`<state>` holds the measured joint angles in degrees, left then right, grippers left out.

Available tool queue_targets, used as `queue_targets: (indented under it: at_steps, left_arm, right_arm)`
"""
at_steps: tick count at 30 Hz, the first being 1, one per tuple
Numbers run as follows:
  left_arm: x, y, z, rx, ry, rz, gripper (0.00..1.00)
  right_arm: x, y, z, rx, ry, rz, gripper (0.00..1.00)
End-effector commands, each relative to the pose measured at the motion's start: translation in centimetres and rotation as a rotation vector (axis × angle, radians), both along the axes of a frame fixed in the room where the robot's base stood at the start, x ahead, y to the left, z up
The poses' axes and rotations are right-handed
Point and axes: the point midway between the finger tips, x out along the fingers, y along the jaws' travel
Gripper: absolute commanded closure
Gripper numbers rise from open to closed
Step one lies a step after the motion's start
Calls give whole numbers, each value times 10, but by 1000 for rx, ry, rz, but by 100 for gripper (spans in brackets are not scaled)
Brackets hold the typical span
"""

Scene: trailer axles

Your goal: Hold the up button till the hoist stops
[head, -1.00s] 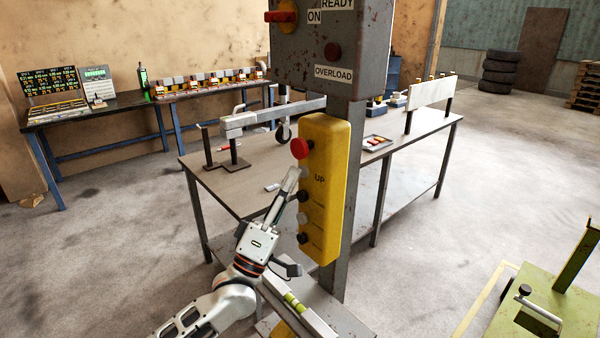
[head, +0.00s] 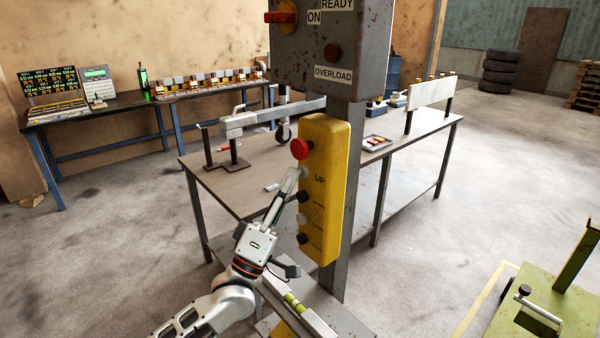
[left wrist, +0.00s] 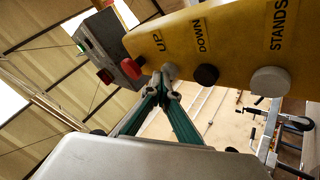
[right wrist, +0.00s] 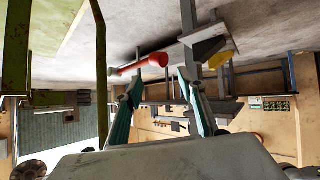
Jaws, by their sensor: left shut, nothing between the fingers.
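The yellow control pendant (head: 335,215) hangs upright on the grey post, with a red mushroom button (head: 300,148) near its top. Its UP label (left wrist: 163,42) and DOWN label (left wrist: 202,35) show in the left wrist view. My left gripper (head: 297,176) is shut and empty, its tips at the UP button (left wrist: 170,69). The tips partly cover that button, and I cannot tell how far it is pressed. The black DOWN button (left wrist: 206,75) is beside the tips, clear of them. My right gripper (right wrist: 160,98) is open and empty, away from the pendant. The hoist is not identifiable.
The grey control box (head: 330,30) above carries READY, ON and OVERLOAD labels and a dark red lamp (head: 333,52). A workbench (head: 225,185) stands behind the post. A green frame (head: 555,310) is at lower right. The floor between is clear.

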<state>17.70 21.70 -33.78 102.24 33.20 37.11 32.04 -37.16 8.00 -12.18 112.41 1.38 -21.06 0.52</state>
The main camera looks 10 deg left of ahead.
Motion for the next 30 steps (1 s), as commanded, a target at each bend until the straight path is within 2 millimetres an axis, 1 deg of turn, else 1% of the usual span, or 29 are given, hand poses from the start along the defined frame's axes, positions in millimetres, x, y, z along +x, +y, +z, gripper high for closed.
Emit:
queue_targets:
  at_steps: [9,20,30]
  left_arm:
    - [-12,9,0,1,1,0,100]
    - [-14,11,0,0,1,0,100]
    - [-37,29,1,0,1,0,100]
  right_arm:
    - [1,0,7,0,-1,0,60]
    - [1,0,8,0,-1,0,60]
    - [1,0,20,-1,-2,0,60]
